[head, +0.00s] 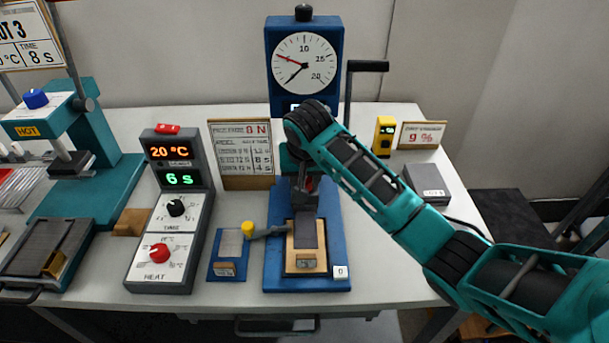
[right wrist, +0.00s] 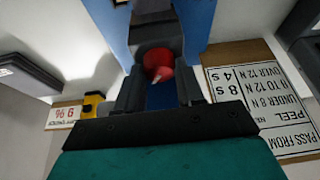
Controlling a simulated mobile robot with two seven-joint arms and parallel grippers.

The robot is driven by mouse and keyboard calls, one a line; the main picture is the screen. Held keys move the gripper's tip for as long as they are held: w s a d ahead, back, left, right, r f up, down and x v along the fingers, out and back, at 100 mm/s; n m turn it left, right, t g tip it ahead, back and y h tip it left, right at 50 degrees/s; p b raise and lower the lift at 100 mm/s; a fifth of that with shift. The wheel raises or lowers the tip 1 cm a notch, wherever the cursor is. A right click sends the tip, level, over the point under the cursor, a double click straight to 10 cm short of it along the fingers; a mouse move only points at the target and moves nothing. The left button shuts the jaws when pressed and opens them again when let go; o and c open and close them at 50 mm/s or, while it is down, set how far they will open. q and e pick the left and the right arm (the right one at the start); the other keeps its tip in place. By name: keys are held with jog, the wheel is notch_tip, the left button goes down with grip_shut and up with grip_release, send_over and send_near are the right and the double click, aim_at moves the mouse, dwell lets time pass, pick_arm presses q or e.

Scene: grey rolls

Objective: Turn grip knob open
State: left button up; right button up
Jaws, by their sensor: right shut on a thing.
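The red grip knob (right wrist: 158,62) shows in the right wrist view between the two dark fingers of my right gripper (right wrist: 160,82), which is shut on it. Its face has a small pale mark. The knob is on the blue tester (head: 279,78), low on its column, above the wooden block. In the head view my right gripper (head: 305,190) reaches down in front of the column, and my teal arm hides much of the tester's middle. Only a little red of the knob shows there. My left gripper is not in view.
A dark crank handle (head: 367,66) rises right of the dial. A yellow-tipped lever (head: 249,229) sticks out left of the block. A heat control box (head: 176,215), a blue plate (head: 228,256) and a peel sign (head: 242,148) stand to the left. A grey box (head: 427,182) is at the right.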

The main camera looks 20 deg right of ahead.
jog(key=n+y, duration=0.1)
jog(key=n, duration=0.1)
jog(key=n+y, duration=0.1)
jog(key=n, duration=0.4)
jog(key=shift+w+d+y, duration=0.1)
jog(key=shift+d+y, duration=0.15)
jog(key=shift+y, duration=0.15)
jog(key=n+y, duration=0.1)
jog(key=n, duration=0.2)
jog(key=n+g+y, duration=0.1)
jog(key=n, duration=0.3)
jog(key=shift+w+g, duration=0.1)
jog(key=shift+g, duration=0.2)
jog(key=shift+d, duration=0.1)
jog(key=o, duration=1)
jog(key=shift+o, duration=0.2)
